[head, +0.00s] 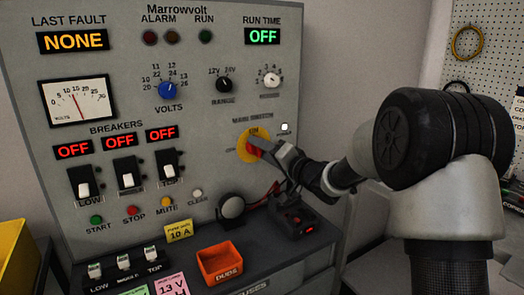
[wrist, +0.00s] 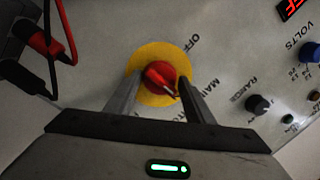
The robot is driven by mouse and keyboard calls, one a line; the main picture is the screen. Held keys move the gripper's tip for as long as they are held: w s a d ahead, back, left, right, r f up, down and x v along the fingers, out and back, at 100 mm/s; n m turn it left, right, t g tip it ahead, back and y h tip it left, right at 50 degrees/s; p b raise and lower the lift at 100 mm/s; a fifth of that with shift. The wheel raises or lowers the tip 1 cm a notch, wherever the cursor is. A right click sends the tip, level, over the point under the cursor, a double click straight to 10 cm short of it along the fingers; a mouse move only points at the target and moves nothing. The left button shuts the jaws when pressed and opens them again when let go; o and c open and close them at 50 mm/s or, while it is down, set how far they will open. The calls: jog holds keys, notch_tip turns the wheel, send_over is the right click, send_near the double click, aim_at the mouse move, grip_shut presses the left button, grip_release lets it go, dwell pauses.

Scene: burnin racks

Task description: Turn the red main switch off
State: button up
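The red main switch (wrist: 160,75) is a rotary knob on a round yellow plate (wrist: 148,54) on the grey panel. In the head view, the yellow plate (head: 245,141) shows, with ON above it and OFF to its left; the red knob is partly hidden by my gripper (head: 267,148). In the wrist view, the knob's handle slants from upper left to lower right, away from the OFF label (wrist: 192,43). My gripper (wrist: 160,80) is open at the panel, with one finger on each side of the knob. I cannot tell whether either finger touches it.
Breaker switches (head: 128,180) stand left, each under an OFF display. The blue VOLTS knob (head: 168,91) and RANGE knob (head: 223,84) sit above. Below are an orange DUDS bin (head: 220,264), a round grey part (head: 232,207) and a dark device with cables (head: 294,222).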

jog(key=c, duration=0.6)
jog(key=shift+o, duration=0.2)
jog(key=shift+n, duration=0.3)
jog(key=shift+r+n+h+b, duration=0.1)
jog(key=shift+n+h+b, duration=0.55)
jog(key=shift+n, duration=1.95)
jog(key=shift+r+n+h+b, duration=0.1)
jog(key=shift+n+h+b, duration=0.2)
jog(key=shift+n+b, duration=1.5)
jog(key=shift+n+h+b, duration=0.1)
jog(key=shift+n+h, duration=0.35)
jog(key=shift+n, duration=2.95)
jog(key=shift+r, duration=0.1)
